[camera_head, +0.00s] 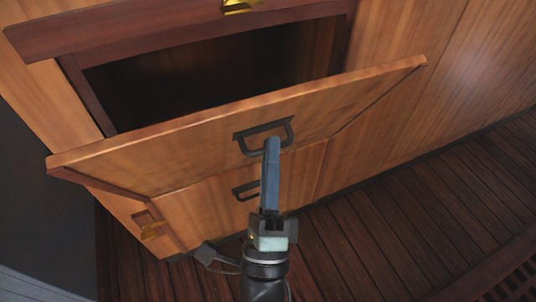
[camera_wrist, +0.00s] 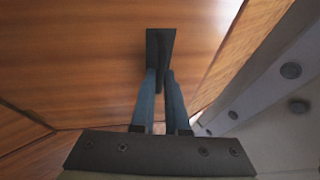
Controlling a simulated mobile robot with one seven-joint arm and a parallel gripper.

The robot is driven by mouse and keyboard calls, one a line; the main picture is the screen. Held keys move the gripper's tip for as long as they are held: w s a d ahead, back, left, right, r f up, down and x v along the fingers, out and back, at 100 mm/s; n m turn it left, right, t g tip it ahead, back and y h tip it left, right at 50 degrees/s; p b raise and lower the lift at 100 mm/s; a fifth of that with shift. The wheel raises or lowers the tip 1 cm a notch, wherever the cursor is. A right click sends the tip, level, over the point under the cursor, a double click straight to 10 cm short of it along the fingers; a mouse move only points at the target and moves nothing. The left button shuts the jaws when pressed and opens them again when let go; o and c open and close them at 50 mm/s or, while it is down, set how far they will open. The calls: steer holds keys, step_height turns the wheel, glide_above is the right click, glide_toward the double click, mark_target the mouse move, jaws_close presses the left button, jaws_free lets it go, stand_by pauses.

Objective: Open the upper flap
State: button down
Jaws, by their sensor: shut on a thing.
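The upper flap (camera_head: 345,97) is a wooden panel tilted outward and down from the cabinet, with a dark opening behind it. Its dark handle (camera_head: 240,139) is on the outer face. My gripper (camera_head: 272,143) reaches up from below and is shut on that handle. In the wrist view, the two blue fingers (camera_wrist: 160,75) close around the dark handle (camera_wrist: 160,42) against the flap's wooden face (camera_wrist: 85,60). The fingers hide part of the handle.
A lower panel with its own dark handle (camera_head: 246,190) sits below the flap. The dark plank floor (camera_head: 400,220) is clear at the right.

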steer(key=c, duration=0.9)
jaws_free()
steer(key=p+v, duration=0.2)
steer(key=v, duration=1)
steer(key=shift+s+a+f, duration=0.1)
steer(key=shift+s+a, duration=0.05)
steer(key=shift+s, duration=0.25)
steer(key=shift+f, duration=0.15)
